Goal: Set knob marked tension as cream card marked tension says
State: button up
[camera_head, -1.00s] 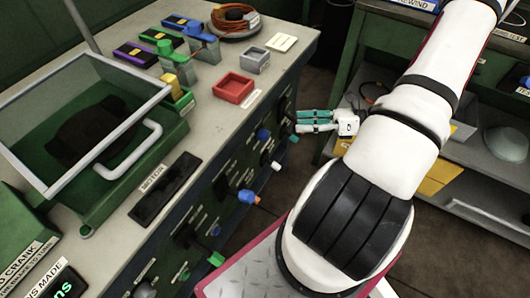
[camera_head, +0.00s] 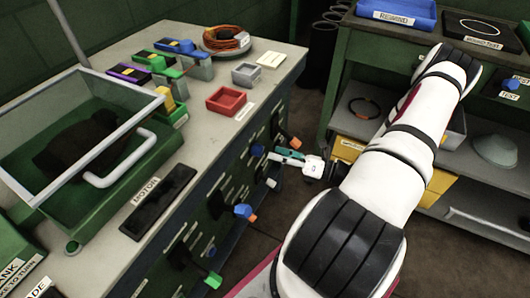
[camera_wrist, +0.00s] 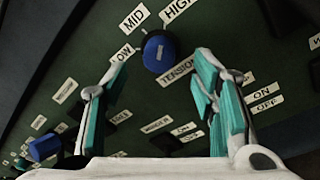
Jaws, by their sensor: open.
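The blue tension knob (camera_wrist: 158,52) sits on the dark green panel in the wrist view, above a partly covered TENSION label (camera_wrist: 178,70). LOW (camera_wrist: 123,53), MID (camera_wrist: 135,18) and HIGH (camera_wrist: 177,9) labels fan around its left and top. A pale mark shows on its face, but I cannot tell its setting. My gripper (camera_wrist: 160,68) is open, with teal-padded fingers left and right of the knob and nothing held. In the head view my gripper (camera_head: 284,155) is beside the cabinet front, close to the blue knob (camera_head: 257,150). A cream card (camera_head: 270,59) lies on the cabinet top; its writing is unreadable.
An orange-ended control (camera_head: 294,142) and a blue-and-orange one (camera_head: 244,211) stick out of the panel nearby. Another blue knob (camera_wrist: 44,147) is at the lower left in the wrist view. A red tray (camera_head: 226,101) stands on top. A green shelf unit (camera_head: 345,85) is to the right.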

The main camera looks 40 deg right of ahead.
aim_at(258, 150)
jog(key=shift+x, duration=2.4)
jog(key=c, duration=1.2)
